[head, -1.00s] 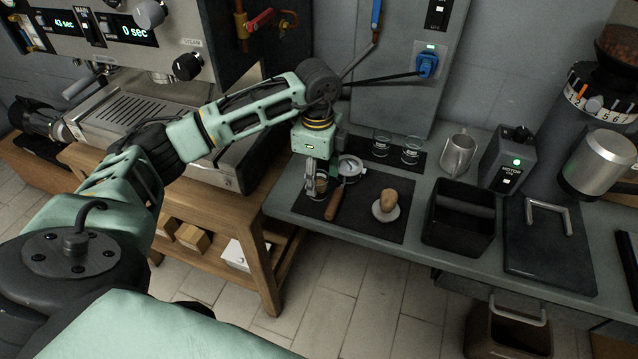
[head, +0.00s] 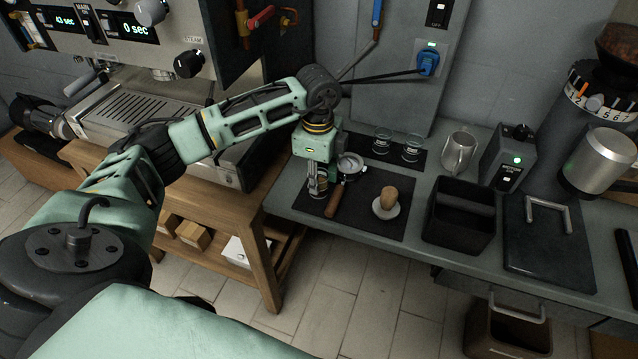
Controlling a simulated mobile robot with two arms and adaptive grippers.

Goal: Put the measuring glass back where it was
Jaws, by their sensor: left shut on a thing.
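My left gripper (head: 318,179) reaches down over the left part of the dark mat on the counter. It is shut on a small measuring glass (head: 317,190), which looks upright at or just above the mat. The fingers hide much of the glass, and I cannot tell whether its base touches the mat. Two similar small glasses stand on a dark mat farther back, one on the left (head: 382,141) and one on the right (head: 412,149). My right gripper is out of view.
A portafilter with a brown handle (head: 335,201) lies just right of the gripper. A steel pitcher (head: 459,153), a black knock box (head: 459,216) and a motor switch box (head: 509,159) stand farther right. The dark mat's front (head: 365,225) is clear.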

